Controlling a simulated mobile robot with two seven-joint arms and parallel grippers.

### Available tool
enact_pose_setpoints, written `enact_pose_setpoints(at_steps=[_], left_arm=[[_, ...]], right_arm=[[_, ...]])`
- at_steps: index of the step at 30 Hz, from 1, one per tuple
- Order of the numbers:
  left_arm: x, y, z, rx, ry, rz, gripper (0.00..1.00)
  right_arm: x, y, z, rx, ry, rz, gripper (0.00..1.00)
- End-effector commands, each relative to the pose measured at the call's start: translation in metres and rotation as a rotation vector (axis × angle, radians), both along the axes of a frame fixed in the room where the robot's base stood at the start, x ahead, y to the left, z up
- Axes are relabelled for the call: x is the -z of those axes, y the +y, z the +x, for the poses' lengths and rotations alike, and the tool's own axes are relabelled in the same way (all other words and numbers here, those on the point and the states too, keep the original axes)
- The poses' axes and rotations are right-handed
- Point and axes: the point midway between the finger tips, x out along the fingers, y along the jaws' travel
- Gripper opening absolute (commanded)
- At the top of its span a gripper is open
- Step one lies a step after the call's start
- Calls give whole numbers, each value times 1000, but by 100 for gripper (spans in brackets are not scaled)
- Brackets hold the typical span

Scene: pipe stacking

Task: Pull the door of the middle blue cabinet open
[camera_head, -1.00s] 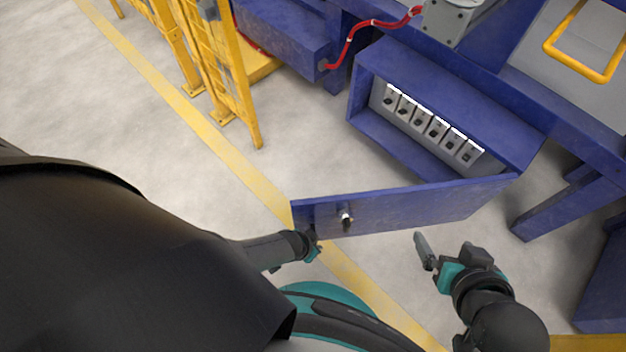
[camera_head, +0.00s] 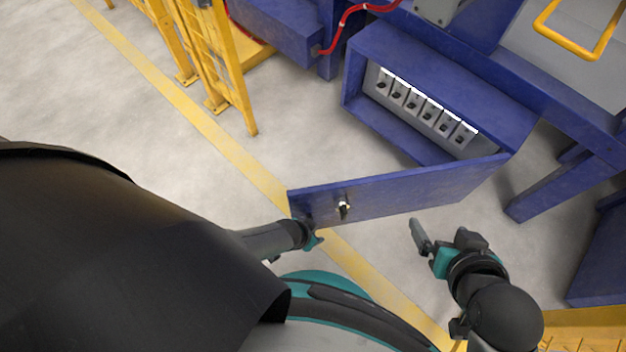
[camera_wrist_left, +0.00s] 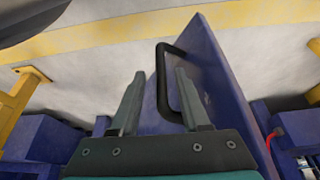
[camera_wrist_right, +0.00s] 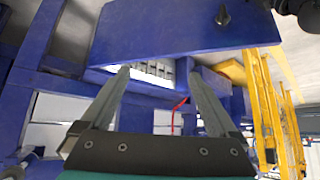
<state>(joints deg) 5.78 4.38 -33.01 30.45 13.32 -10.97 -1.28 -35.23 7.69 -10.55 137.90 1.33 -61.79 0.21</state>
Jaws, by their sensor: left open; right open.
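The middle blue cabinet (camera_head: 440,75) stands open in the head view, with a row of several grey switch units (camera_head: 425,108) inside. Its blue door (camera_head: 410,192) is swung wide out towards me and carries a small lock (camera_head: 343,209) on its face. My left gripper (camera_head: 310,232) is at the door's free edge. In the left wrist view its open fingers (camera_wrist_left: 158,95) are at the black door handle (camera_wrist_left: 165,85), with the handle's bar between them. My right gripper (camera_head: 420,240) is open and empty, in front of the door's hinge half; the door also shows in the right wrist view (camera_wrist_right: 170,28).
A yellow fence (camera_head: 215,60) stands on the left, behind a yellow floor line (camera_head: 190,110). A red cable (camera_head: 345,30) runs above the cabinet. Blue frame legs (camera_head: 550,190) are at the right. Grey floor (camera_head: 90,100) is clear at the left.

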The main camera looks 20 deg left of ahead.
Motion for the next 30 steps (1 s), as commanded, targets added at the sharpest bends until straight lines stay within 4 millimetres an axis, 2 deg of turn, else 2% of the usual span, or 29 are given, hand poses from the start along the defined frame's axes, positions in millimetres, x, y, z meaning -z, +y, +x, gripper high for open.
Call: enact_pose_setpoints(at_steps=[11,21,30], left_arm=[[-7,2,-3,-1,2,1,46],[-28,5,-10,-1,2,1,46],[-44,8,-16,-1,1,1,46]], right_arm=[[1,-9,-5,12,61,-29,95],[4,-38,-33,61,294,-116,95],[43,-36,-34,54,342,-121,95]])
